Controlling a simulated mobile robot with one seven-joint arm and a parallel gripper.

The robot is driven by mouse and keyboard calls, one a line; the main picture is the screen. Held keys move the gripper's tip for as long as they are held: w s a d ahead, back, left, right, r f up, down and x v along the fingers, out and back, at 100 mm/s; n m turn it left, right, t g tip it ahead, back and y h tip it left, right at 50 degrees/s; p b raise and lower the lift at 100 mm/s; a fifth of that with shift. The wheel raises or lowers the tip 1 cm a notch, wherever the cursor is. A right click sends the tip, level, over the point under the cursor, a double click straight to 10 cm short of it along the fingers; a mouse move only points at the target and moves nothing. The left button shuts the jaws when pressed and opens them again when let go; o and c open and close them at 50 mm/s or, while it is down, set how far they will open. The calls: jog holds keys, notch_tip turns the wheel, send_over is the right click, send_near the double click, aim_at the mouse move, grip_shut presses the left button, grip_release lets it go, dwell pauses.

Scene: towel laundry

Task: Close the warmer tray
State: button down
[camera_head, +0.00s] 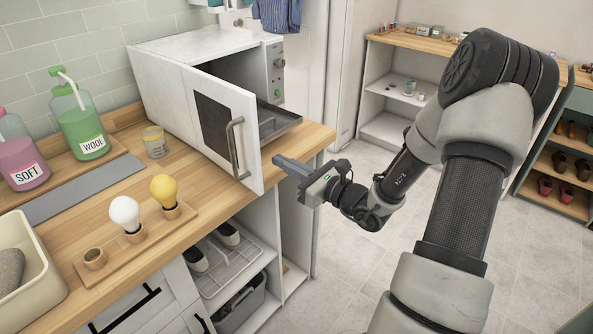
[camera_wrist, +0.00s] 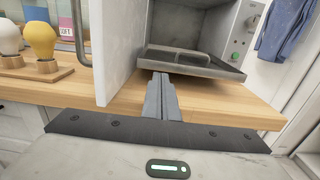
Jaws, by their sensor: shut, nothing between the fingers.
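The towel warmer (camera_head: 203,60) is a white box on the wooden counter, with its door (camera_head: 222,125) swung open and a bar handle (camera_head: 235,148) on it. A grey metal tray (camera_head: 277,122) sticks out of the warmer's opening. In the wrist view the tray (camera_wrist: 192,64) lies just beyond my fingertips, with a wire handle (camera_wrist: 180,54) on it. My gripper (camera_head: 290,167) is shut and empty, right of the open door and in front of the tray. Its fingers (camera_wrist: 161,84) point toward the tray's front. I cannot tell whether they touch it.
The open door (camera_wrist: 121,45) stands close on the left of my fingers. A wooden holder (camera_head: 130,240) with a white and a yellow bulb, and two bottles (camera_head: 80,125), stand further left on the counter. Open shelves are below. The floor (camera_head: 345,250) at right is clear.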

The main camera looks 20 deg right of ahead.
jog(key=x, duration=0.7)
jog(key=shift+b, duration=0.35)
jog(key=b+x, duration=0.1)
jog(key=x, duration=1.3)
jog(key=shift+w+a, duration=0.15)
